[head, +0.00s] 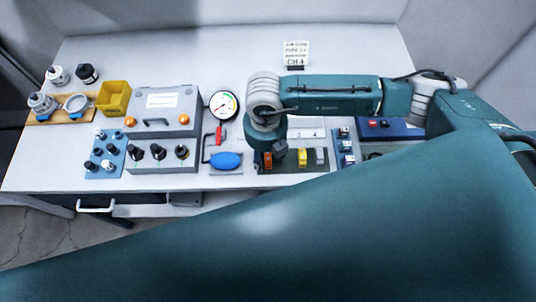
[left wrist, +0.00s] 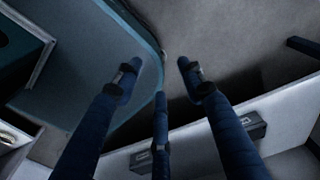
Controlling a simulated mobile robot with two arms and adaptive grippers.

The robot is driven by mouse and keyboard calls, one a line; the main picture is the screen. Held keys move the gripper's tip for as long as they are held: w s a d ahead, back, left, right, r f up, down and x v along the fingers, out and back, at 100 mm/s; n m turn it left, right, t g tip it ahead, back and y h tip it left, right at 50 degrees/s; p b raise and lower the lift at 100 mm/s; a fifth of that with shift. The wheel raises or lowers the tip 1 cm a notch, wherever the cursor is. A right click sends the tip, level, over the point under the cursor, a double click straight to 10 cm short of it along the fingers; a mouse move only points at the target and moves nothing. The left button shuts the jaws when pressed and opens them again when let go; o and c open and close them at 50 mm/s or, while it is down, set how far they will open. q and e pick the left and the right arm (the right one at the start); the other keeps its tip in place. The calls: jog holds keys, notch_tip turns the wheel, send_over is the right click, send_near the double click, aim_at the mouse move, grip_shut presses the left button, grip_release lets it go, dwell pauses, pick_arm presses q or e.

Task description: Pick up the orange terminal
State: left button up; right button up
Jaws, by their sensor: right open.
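The orange terminal (head: 267,164) sits at the left end of a dark tray (head: 289,167) near the front of the table in the head view. My right gripper (head: 274,158) points down at the orange terminal, right over or around it, and partly hides it. I cannot tell whether the fingers touch it. The right gripper is open. My left gripper (left wrist: 159,82) shows in the left wrist view with its fingers spread and nothing between them, away from the tabletop items.
A yellow terminal (head: 302,157) stands to the right in the same tray. A blue bulb (head: 225,161) and a round gauge (head: 224,105) are on the left. A grey control box (head: 162,118) and a yellow bin (head: 115,97) stand farther left. My teal arm link covers the foreground.

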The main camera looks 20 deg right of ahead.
aim_at(266, 155)
jog(key=c, duration=1)
jog(key=shift+r, duration=0.1)
jog(key=shift+c, duration=0.2)
jog(key=shift+r, duration=0.55)
pick_arm(q)
jog(key=f+b, duration=0.2)
jog(key=s+f+b, duration=0.1)
jog(key=shift+s+f+b, duration=0.1)
jog(key=shift+f+b, duration=0.25)
jog(key=shift+f, duration=0.05)
pick_arm(e)
notch_tip(266, 155, up, 19)
jog(key=shift+f, duration=0.1)
